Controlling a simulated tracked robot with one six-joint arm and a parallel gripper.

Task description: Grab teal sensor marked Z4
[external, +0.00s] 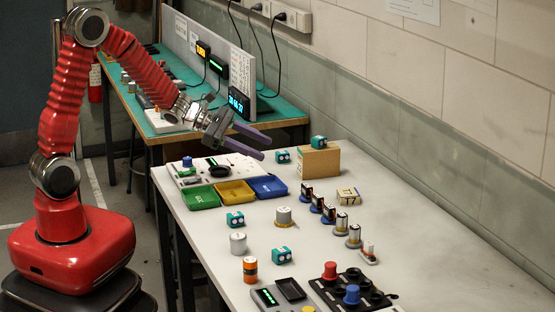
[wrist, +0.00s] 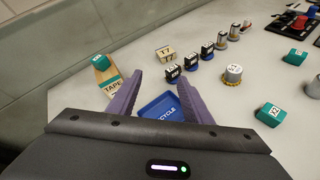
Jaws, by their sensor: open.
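Several teal sensor blocks are in view. In the external view one (external: 283,156) stands on the table by the cardboard box, another (external: 318,142) sits on that box, and two (external: 235,219) (external: 281,256) stand nearer the front. The wrist view shows the block on the box (wrist: 101,60) and two on the right (wrist: 269,114) (wrist: 295,57). The lower right label seems to start with Z; I cannot read which block is Z4. My gripper (external: 264,147) is open and empty above the table's back left part. Its fingers (wrist: 160,82) touch no block.
The cardboard box (external: 320,162) reads TAPE in the wrist view. Green (external: 201,197), yellow (external: 234,193) and blue (external: 268,187) trays lie below my gripper. A row of small parts (external: 328,213) runs along the right. A control panel (external: 352,275) is at the front. The table's middle has free room.

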